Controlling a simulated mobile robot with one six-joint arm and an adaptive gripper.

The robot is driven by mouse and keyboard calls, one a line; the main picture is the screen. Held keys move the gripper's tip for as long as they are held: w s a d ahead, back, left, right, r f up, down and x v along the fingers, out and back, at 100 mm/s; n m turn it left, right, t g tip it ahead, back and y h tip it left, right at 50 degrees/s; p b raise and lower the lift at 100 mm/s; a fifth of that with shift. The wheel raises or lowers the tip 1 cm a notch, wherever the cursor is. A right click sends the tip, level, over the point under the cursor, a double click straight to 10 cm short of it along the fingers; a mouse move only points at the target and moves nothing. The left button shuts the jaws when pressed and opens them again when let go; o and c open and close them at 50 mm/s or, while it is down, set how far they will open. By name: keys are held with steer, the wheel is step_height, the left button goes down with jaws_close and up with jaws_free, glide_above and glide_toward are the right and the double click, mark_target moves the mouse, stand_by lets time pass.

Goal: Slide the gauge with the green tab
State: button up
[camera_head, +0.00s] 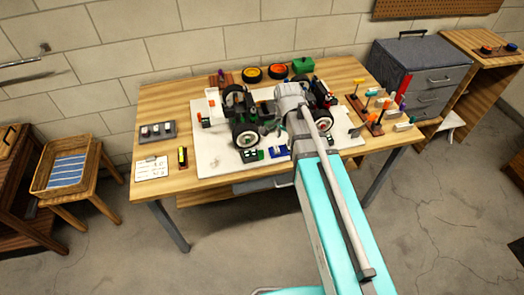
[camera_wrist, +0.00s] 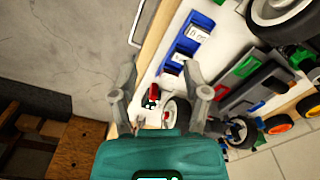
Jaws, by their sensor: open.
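A green tab-like piece (camera_wrist: 243,66) shows in the wrist view right of my gripper, next to a dark grey slab on the white board. I cannot tell for sure that it is the gauge's tab. Another green piece (camera_wrist: 301,57) lies farther right, partly cut by the wheel. My gripper (camera_wrist: 160,74) is open, its two fingers spread apart. A small red-and-dark piece (camera_wrist: 151,96) shows between the fingers, with a wheel behind it; contact cannot be told. In the head view my arm hides part of the car (camera_head: 240,110), and the fingertips are hard to make out.
The workbench (camera_head: 210,187) carries a white board (camera_head: 215,160) under the car. Blue holders with white labels (camera_wrist: 190,35) lie near the bench edge. Coloured-handled tools (camera_head: 375,105) stand at the right. A paper card (camera_head: 150,169) and grey tray (camera_head: 157,132) lie left.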

mark_target(261, 151)
steer(key=w+a+m, duration=0.4)
steer(key=a+m, duration=0.1)
steer(key=a, duration=0.3)
steer(key=shift+r+m+p, duration=0.3)
steer(key=shift+r, duration=0.1)
steer(key=shift+f, duration=0.1)
step_height(261, 151, down, 14)
steer(key=b, duration=1.3)
steer(key=shift+r+b, duration=0.2)
steer(key=shift+b, duration=0.2)
jaws_close()
